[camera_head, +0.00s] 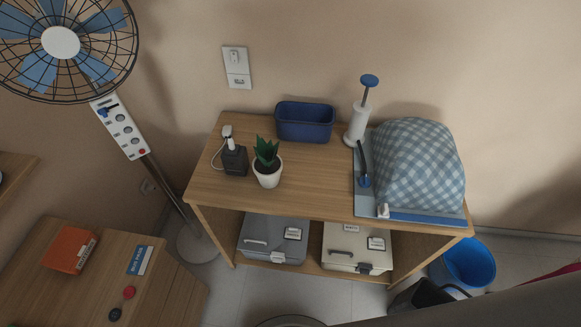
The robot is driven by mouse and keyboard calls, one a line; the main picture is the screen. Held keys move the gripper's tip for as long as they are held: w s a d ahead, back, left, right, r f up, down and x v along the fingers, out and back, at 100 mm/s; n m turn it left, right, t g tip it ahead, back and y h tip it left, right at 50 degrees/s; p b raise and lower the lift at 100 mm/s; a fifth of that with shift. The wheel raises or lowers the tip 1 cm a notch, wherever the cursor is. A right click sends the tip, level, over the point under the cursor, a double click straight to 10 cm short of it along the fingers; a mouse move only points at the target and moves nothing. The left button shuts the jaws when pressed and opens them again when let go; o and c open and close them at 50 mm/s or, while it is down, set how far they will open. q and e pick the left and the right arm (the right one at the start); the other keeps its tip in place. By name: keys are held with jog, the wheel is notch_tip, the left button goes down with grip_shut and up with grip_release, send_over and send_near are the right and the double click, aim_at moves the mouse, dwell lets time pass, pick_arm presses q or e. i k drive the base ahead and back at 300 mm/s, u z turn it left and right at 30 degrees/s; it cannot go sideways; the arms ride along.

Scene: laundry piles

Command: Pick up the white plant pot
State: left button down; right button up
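The white plant pot (267,179) stands upright on the top of the wooden shelf table (320,195), near its front edge and left of centre. It holds dark soil and a green spiky plant (266,154). A small black bottle or charger with a white top (235,158) stands close to its left. Neither of my grippers shows in the head view.
A blue bin (305,121), a white pump-like stand (358,120) and a blue checked cloth bundle (418,167) share the tabletop. A fan (62,44) stands left. Two cases sit on the lower shelf. The tabletop right of the pot is clear.

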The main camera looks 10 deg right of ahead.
aim_at(267, 165)
jog(key=u, duration=2.25)
jog(key=k, duration=1)
jog(key=z, duration=2.8)
